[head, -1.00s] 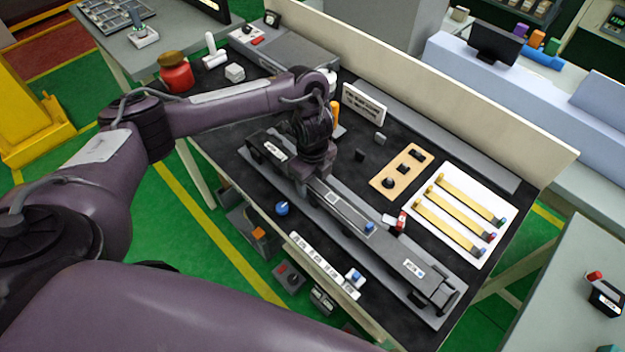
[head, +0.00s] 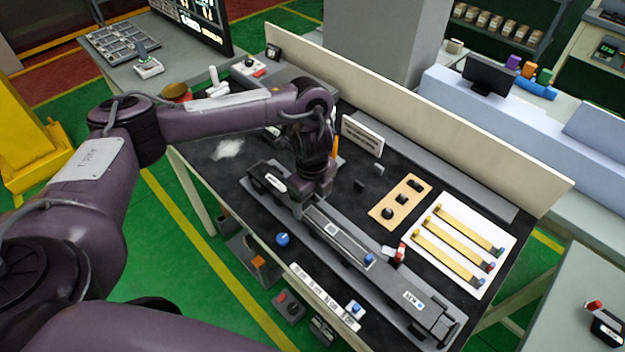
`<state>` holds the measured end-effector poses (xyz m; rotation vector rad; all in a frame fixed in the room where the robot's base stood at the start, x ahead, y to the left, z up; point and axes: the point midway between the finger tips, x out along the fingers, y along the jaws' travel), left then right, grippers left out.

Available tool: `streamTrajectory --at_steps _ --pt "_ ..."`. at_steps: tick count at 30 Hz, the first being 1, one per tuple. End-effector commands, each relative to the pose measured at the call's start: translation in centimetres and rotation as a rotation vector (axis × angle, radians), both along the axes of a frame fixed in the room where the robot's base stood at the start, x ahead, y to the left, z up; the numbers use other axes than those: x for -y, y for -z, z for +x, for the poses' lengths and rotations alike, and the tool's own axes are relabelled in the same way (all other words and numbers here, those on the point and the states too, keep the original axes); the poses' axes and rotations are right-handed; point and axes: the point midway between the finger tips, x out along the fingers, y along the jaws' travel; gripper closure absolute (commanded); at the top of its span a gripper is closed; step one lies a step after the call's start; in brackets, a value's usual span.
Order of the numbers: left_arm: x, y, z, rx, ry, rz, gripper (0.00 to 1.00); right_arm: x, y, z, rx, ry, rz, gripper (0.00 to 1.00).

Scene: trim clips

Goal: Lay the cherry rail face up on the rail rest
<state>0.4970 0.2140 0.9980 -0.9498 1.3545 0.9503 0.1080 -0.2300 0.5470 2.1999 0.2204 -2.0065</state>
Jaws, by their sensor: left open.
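A long grey fixture (head: 411,301) lies along the dark bench, with raised blocks at both ends; it may be the rail rest. A narrow grey bar (head: 345,241) with a blue piece lies along its middle. Three yellow strips with coloured ends lie on a white board (head: 468,284) at the right. My left gripper (head: 298,209) is open and points down at the left part of the fixture, by the bar's near end. Its fingers are partly hidden; contact is unclear. My right gripper is out of view.
A red and white piece (head: 396,253) is close to the fixture. A blue knob (head: 283,239) and a labelled white strip (head: 318,291) are along the front edge.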

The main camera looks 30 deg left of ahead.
Motion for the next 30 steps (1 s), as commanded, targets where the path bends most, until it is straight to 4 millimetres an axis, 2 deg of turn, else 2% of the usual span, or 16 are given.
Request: streamTrajectory --at_steps 1,3,10,15,30 --pt "0.0 -1.5 0.2 0.007 0.004 0.002 0.24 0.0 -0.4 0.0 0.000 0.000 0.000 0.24" --pt "0.0 -2.8 0.2 0.006 0.003 0.001 0.24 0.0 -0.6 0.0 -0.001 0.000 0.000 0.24" --pt "0.0 -5.8 0.1 0.003 0.001 0.000 0.24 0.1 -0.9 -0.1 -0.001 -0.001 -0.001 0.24" --pt "0.0 -6.6 0.0 0.000 0.001 0.000 0.24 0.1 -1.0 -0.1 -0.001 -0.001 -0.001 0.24" --pt "0.0 -6.6 0.0 -0.001 0.001 -0.001 0.24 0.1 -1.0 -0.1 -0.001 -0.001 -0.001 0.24"
